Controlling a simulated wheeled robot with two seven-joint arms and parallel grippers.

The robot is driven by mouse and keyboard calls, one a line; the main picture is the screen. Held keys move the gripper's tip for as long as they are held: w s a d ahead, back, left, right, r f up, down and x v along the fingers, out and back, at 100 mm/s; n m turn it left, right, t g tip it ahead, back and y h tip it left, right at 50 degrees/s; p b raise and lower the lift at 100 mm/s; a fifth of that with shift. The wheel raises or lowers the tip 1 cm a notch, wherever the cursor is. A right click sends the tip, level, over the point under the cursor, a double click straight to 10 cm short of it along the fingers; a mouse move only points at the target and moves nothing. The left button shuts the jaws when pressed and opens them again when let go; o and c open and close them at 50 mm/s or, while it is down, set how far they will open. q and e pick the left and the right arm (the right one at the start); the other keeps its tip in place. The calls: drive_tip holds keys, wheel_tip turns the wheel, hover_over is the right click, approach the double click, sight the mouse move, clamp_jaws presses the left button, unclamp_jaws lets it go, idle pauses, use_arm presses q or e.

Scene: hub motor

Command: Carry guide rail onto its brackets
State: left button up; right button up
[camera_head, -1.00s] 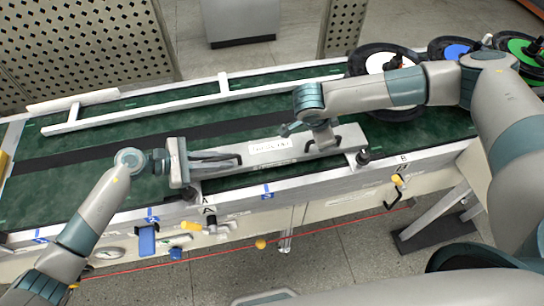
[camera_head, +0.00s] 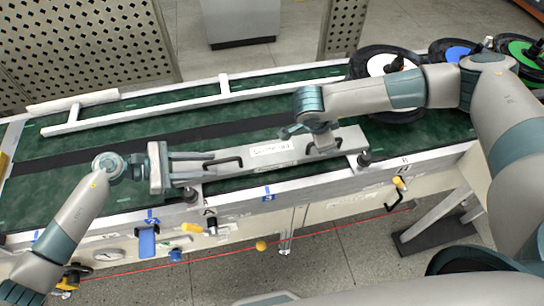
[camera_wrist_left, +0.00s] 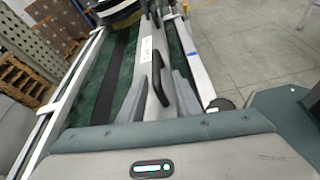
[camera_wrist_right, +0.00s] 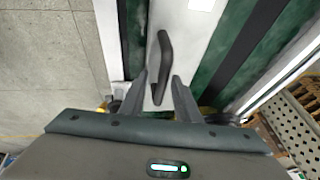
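The guide rail (camera_head: 297,153) is a long grey bar with a white label and a black handle near each end. It lies along the conveyor's front side, near the black-knobbed brackets marked A (camera_head: 191,196) and B (camera_head: 364,159). I cannot tell whether it is seated on them. My arm partly hides that end in the head view.
A white fixed rail (camera_head: 160,112) runs along the belt's far side. Wheels with black tyres (camera_head: 385,65) stand at the back right. Yellow-handled clamps (camera_head: 192,228) and (camera_head: 398,184) and a blue part (camera_head: 147,241) are on the conveyor's front. Green belt (camera_head: 60,180) is bare at left.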

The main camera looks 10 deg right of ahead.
use_arm(q)
drive_tip(key=shift+a+r, duration=0.4)
drive_tip(key=shift+a, duration=0.2)
drive_tip(key=shift+a+r, duration=0.55)
use_arm(e)
drive_tip(key=shift+d, duration=0.2)
use_arm(q)
drive_tip(key=shift+a+r, duration=0.1)
use_arm(e)
drive_tip(key=shift+a, duration=0.1)
drive_tip(key=shift+r, duration=0.1)
drive_tip(key=v, duration=1.2)
use_arm(q)
drive_tip(key=shift+a, duration=0.1)
use_arm(e)
drive_tip(key=shift+a, duration=0.15)
